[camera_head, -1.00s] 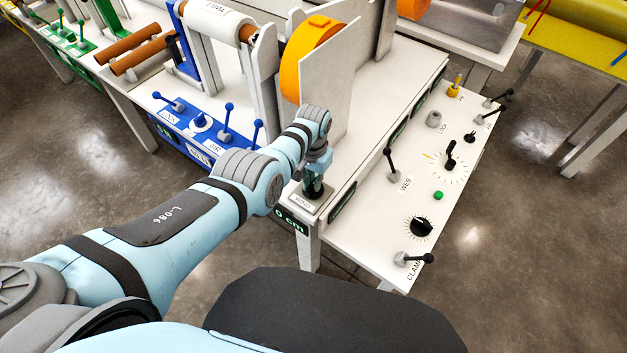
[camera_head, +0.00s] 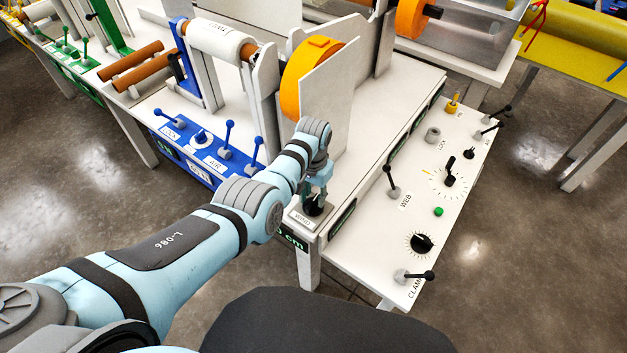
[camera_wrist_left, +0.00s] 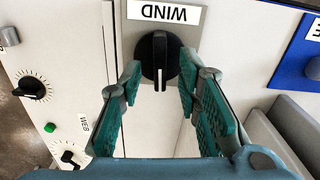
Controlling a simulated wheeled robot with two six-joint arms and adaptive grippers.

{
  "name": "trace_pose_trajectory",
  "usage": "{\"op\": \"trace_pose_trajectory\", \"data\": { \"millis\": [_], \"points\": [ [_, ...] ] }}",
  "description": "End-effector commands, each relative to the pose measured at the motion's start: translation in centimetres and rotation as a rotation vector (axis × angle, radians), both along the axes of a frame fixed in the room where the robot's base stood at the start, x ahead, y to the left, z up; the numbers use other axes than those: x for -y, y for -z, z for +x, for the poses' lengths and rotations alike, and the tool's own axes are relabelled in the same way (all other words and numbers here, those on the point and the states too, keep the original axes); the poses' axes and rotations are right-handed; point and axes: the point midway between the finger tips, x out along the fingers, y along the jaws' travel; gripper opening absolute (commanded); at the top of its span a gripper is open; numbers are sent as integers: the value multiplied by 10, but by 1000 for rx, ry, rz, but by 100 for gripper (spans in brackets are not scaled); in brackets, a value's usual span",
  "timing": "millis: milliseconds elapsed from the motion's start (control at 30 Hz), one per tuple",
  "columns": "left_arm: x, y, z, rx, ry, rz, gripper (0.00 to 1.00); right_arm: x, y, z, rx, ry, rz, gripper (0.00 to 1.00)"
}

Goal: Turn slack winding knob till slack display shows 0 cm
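The slack winding knob is a round black knob (camera_wrist_left: 160,60) with a raised bar and a white line, under a white WIND label (camera_wrist_left: 163,13) in the left wrist view. The bar points straight up and down in that view. My left gripper (camera_wrist_left: 158,82) has its green-padded fingers spread on either side of the knob, with the bar between them and not gripped. In the head view my left gripper (camera_head: 317,190) points down over the knob at the bench corner. The slack display (camera_head: 293,241) shows "cm"; its number is partly hidden by my arm. My right gripper is not in view.
A white side panel holds the WEB lever (camera_head: 391,182), a green button (camera_head: 438,211), a black dial (camera_head: 422,243) and the CLAMP lever (camera_head: 417,275). A blue control panel (camera_head: 196,150) with levers lies left of my arm. An orange roll (camera_head: 306,72) stands behind.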

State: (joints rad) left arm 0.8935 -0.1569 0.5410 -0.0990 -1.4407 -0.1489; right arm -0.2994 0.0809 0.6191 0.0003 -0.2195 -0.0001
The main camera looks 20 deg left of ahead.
Motion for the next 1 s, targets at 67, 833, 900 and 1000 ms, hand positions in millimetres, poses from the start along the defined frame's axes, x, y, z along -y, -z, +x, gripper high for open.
{"op": "trace_pose_trajectory", "data": {
  "millis": [67,833,900,1000],
  "points": [
    [0,-12,-1,4,-1,-2,31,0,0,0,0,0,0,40],
    [0,-105,-1,-1,0,0,31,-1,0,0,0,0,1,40],
    [0,-105,-1,0,0,0,31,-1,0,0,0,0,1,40],
    [-2,-100,-4,2,-6,-2,31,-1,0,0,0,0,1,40]
  ]
}}
